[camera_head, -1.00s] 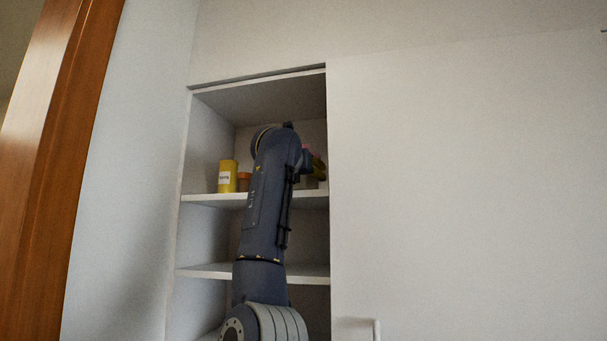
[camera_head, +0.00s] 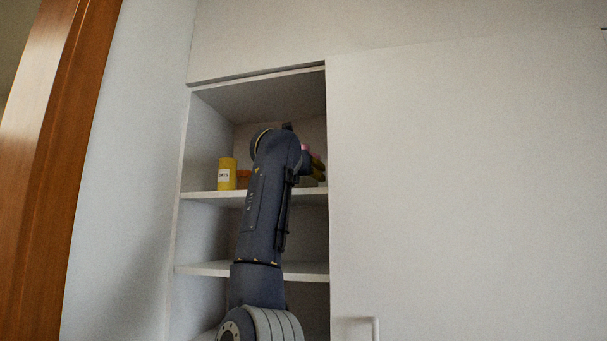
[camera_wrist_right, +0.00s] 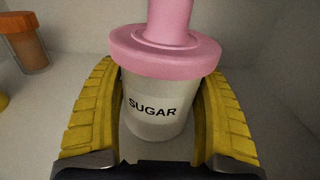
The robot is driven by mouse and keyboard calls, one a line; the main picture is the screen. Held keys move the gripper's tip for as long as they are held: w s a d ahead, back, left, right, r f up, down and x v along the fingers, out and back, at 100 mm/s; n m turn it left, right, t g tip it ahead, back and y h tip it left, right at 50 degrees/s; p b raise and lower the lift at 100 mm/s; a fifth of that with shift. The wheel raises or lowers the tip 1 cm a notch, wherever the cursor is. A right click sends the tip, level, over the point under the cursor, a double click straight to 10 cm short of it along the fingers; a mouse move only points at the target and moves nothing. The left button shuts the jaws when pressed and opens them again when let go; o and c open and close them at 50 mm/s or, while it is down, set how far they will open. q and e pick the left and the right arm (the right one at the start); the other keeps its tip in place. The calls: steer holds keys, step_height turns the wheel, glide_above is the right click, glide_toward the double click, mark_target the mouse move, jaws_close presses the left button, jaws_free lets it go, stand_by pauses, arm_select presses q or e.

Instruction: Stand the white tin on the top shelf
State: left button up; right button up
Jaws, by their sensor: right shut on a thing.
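The white tin (camera_wrist_right: 155,108) has a SUGAR label and a pink lid with a pink knob, and looks upright in the right wrist view. My right gripper (camera_wrist_right: 160,80) is shut on it, with a yellow finger on each side. In the head view my arm reaches into the cupboard above the top shelf (camera_head: 210,195) and hides most of the gripper and tin. A bit of the pink lid (camera_head: 305,148) shows right of the arm. I cannot tell whether the tin's base touches the shelf. My left gripper is not in view.
A yellow tin (camera_head: 227,174) and a small orange-capped jar (camera_head: 243,179) stand on the top shelf left of my arm; the jar also shows in the wrist view (camera_wrist_right: 26,42). A lower shelf (camera_head: 205,269) is below. A white panel (camera_head: 450,190) bounds the cupboard's right side.

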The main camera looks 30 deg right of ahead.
steer(key=shift+f, duration=0.15)
steer(key=o, duration=1.4)
steer(key=v, duration=1.2)
